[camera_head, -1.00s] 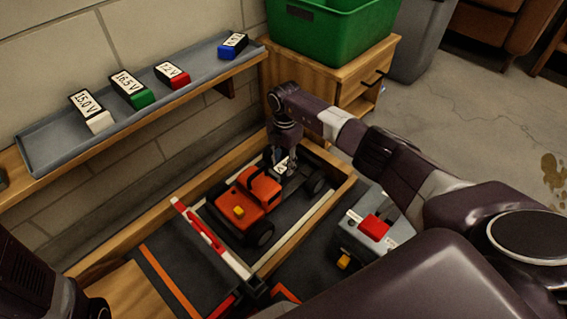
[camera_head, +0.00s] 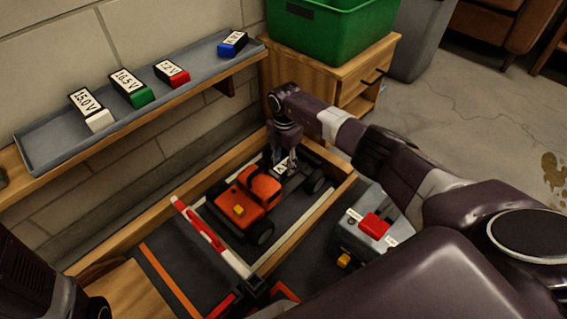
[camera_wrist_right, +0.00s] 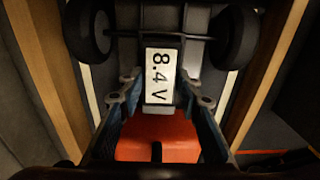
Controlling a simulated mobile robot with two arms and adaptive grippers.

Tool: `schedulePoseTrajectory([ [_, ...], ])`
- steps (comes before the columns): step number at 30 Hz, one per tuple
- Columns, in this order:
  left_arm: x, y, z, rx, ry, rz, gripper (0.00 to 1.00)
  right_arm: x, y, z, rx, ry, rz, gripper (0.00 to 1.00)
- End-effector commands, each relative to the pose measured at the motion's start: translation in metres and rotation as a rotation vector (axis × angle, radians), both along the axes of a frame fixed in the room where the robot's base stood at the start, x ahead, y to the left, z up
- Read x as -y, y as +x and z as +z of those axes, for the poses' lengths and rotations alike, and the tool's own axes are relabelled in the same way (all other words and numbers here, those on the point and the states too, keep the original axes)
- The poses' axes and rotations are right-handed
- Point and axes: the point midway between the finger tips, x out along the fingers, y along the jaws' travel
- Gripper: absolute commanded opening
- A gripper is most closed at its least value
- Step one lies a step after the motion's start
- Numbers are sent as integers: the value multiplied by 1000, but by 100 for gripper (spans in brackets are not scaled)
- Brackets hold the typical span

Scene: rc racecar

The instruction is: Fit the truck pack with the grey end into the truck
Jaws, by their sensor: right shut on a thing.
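The truck (camera_head: 252,193) has an orange body and black wheels and stands inside the wooden-edged bay below the shelf. My right gripper (camera_head: 287,160) reaches down over the truck's rear part. It is shut on a pack with a white label (camera_head: 281,171). In the right wrist view, the label on the pack (camera_wrist_right: 160,75) reads 8.4 V. There the fingers of my right gripper (camera_wrist_right: 160,92) stand on both sides of the pack, between the wheels and behind the orange body (camera_wrist_right: 157,137). My left gripper is out of view.
The grey wall tray (camera_head: 55,145) holds packs with white (camera_head: 99,121), green (camera_head: 143,97), red (camera_head: 179,80) and blue (camera_head: 232,47) ends. A red and white barrier (camera_head: 212,240) crosses the bay's front. A grey box with a red top (camera_head: 374,226) stands at right.

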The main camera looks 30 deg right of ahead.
Motion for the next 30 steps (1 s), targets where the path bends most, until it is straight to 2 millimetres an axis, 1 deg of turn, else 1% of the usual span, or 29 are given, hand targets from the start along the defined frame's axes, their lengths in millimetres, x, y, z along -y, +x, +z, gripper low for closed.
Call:
schedulePoseTrajectory([
  [19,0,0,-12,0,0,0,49,0,0,-17,0,0,0,0],
  [20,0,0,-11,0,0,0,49,0,0,-15,1,0,0,35],
  [24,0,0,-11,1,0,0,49,0,0,-15,1,0,0,51],
  [25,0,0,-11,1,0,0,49,0,0,-15,0,0,0,52],
  [30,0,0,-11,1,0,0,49,0,0,-16,0,0,0,52],
])
